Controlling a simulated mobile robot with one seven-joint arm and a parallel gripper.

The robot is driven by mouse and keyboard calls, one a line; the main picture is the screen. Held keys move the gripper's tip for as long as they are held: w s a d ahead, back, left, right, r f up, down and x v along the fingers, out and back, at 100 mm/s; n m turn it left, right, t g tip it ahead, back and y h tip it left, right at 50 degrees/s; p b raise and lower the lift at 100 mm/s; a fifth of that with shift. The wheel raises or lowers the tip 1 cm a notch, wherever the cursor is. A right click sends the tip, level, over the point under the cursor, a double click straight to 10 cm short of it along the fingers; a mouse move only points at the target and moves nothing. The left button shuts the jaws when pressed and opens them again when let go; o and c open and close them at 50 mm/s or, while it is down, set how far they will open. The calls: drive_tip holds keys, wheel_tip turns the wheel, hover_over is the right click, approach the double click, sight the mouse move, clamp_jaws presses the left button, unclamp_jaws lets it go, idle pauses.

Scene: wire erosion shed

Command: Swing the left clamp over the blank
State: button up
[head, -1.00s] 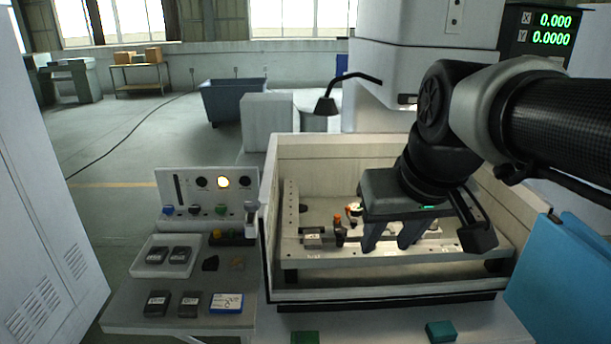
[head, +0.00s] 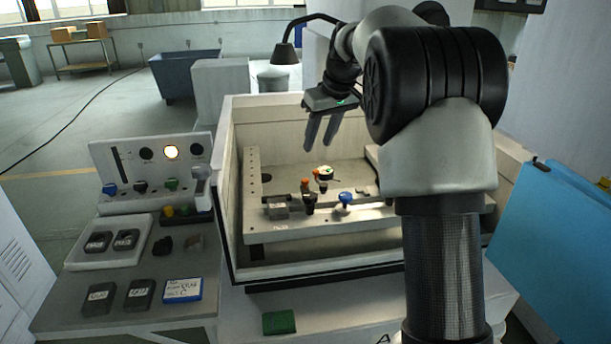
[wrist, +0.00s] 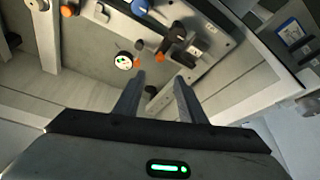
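A dark clamp with an orange knob (head: 307,196) stands on the front rail of the work frame, left of a clamp with a blue knob (head: 345,199). Both knobs' clamps also show in the wrist view, the orange one (wrist: 175,35) and the blue one (wrist: 140,7). A small grey block (head: 277,210) lies on the rail left of the orange-knobbed clamp; I cannot tell if it is the blank. My gripper (head: 318,146) is open and empty, fingers pointing down, above and behind the clamps. Its spread fingers (wrist: 159,78) touch nothing in the wrist view.
A round white dial (head: 326,173) sits behind the clamps and shows in the wrist view (wrist: 123,60). The tank walls (head: 228,180) surround the frame. A lamp (head: 285,53) hangs behind. The control panel (head: 150,165) is left; my arm hides the tank's right part.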

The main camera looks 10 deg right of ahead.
sight(305, 180)
drive_tip(key=x, duration=1.5)
drive_tip(key=shift+r, duration=0.1)
clamp_jaws()
